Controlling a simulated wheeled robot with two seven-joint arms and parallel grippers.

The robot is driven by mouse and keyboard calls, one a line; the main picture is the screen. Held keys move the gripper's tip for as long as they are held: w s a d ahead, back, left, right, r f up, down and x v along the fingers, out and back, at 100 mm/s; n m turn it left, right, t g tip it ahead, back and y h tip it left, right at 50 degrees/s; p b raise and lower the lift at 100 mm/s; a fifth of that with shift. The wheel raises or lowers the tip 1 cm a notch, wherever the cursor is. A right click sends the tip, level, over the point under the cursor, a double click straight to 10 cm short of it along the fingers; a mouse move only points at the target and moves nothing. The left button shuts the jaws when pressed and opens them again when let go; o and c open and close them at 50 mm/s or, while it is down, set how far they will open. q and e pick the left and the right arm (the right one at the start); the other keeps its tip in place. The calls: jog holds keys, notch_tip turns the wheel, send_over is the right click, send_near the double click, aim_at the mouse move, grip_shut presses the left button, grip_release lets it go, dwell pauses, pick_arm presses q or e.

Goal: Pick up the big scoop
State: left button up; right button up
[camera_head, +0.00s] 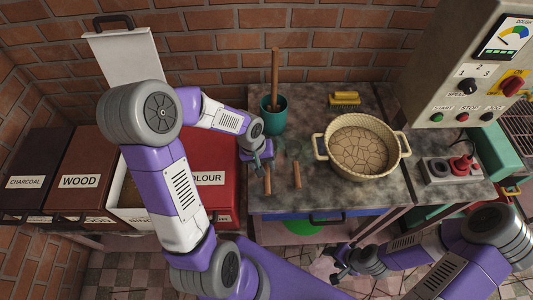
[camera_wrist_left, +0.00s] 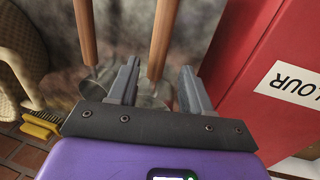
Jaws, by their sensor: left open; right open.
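Two scoops lie side by side near the front of the worktop, wooden handles toward me. In the head view one handle (camera_head: 267,184) is at my left gripper and the other handle (camera_head: 297,174) is to its right. In the left wrist view the first handle (camera_wrist_left: 161,38) runs between my open left fingers (camera_wrist_left: 160,72); its wide, shiny bowl is partly hidden and looks the bigger. The other scoop's handle (camera_wrist_left: 85,32) is outside the fingers. My left gripper (camera_head: 257,166) holds nothing. My right gripper (camera_head: 343,264) is open, low in front of the worktop.
A woven two-handled basin (camera_head: 330,164) with cracked dough stands right of the scoops. Behind are a teal mortar with a pestle (camera_head: 274,120) and a yellow brush (camera_head: 345,98). The red COLOUR box (camera_head: 222,199) is close on the left. A control panel (camera_head: 468,85) overhangs the right.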

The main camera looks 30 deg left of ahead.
aim_at(266, 168)
pick_arm(q)
jog(key=f, duration=0.2)
jog(key=w+f+b, duration=0.1)
jog(key=f, duration=0.1)
jog(key=shift+d, duration=0.4)
jog(key=shift+r, duration=0.1)
grip_shut()
